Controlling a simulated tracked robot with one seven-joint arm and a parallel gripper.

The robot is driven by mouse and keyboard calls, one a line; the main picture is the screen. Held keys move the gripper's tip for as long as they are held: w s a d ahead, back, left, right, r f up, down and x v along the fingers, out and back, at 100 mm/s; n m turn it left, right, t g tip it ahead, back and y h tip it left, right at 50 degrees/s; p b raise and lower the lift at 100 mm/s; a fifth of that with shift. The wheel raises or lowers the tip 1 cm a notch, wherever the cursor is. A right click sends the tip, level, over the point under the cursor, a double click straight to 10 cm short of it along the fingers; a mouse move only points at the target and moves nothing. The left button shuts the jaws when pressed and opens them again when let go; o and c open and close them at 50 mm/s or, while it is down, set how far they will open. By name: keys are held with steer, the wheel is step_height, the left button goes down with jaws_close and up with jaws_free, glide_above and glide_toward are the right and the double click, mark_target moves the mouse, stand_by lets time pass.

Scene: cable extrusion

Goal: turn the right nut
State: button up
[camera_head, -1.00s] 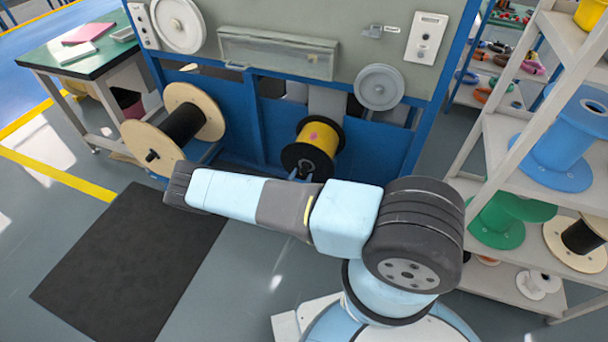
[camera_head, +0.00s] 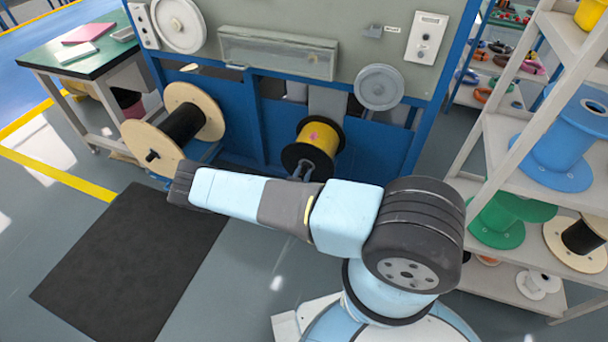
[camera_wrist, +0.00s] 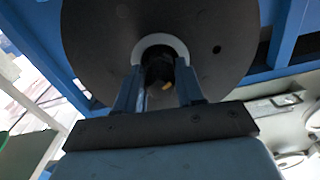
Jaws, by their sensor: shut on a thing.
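The right nut (camera_wrist: 160,74) is a small dark piece at the centre of the black spool flange (camera_wrist: 95,40), inside a pale ring, in the wrist view. My gripper (camera_wrist: 158,84) is shut on it, with one blue-grey finger on each side. The fingers and the dark gripper body hide part of the nut.
A wooden spool with black cable (camera_head: 183,124) stands to the left on the blue machine frame (camera_head: 231,110). A shelf rack (camera_head: 505,155) with coloured spools stands at the right. A dark mat (camera_head: 130,262) and open floor lie at the front left.

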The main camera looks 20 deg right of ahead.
steer(key=shift+c, duration=0.5)
steer(key=shift+s, duration=0.1)
steer(key=shift+s+d+f, duration=0.1)
steer(key=shift+f, duration=0.05)
stand_by(0.8)
steer(key=o, duration=0.7)
steer(key=shift+c, duration=0.2)
steer(key=o, duration=0.3)
steer(key=v, duration=1.3)
steer(key=shift+s+a, duration=0.2)
steer(key=shift+a, duration=0.1)
